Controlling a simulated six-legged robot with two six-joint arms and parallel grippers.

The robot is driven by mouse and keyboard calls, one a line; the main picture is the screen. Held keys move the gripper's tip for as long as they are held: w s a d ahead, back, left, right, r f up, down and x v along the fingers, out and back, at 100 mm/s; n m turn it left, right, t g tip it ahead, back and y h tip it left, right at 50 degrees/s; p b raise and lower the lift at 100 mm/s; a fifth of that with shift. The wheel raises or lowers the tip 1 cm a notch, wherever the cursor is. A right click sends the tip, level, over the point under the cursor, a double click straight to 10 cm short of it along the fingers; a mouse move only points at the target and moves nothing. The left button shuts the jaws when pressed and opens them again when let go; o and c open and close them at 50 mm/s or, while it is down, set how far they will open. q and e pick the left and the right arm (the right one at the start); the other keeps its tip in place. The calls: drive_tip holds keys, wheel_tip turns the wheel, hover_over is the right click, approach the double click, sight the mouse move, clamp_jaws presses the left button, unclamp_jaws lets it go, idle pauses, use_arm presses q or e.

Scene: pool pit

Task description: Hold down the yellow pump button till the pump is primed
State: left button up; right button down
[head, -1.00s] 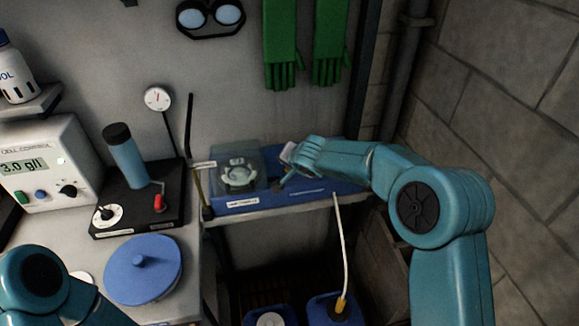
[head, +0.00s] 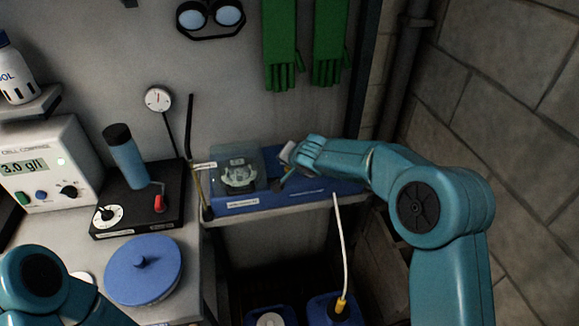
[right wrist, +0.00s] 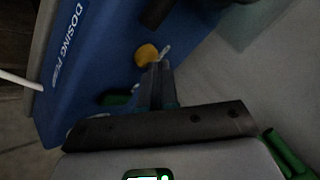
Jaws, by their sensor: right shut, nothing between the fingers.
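The blue dosing pump (head: 325,187) sits on the shelf at the centre, with a clear housing over its pump head (head: 238,172) at the left end. In the right wrist view, its blue face (right wrist: 85,75) carries a round yellow button (right wrist: 146,54). My right gripper (right wrist: 158,68) is shut and empty, its fingertips at the button's lower right edge. I cannot tell whether the button is pressed in. In the head view, my right gripper (head: 279,186) points down onto the pump, and the button is hidden. My left gripper is out of view.
A white hose (head: 340,235) runs down from the shelf to a blue canister (head: 325,308) below. A dark green part (right wrist: 115,99) lies near the button. The cell control box (head: 50,165) and a blue lid (head: 143,270) stand left. A block wall bounds the right.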

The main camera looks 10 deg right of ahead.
drive_tip(key=shift+r, duration=0.75)
drive_tip(key=shift+r+p, duration=1.8)
drive_tip(key=shift+r, duration=0.7)
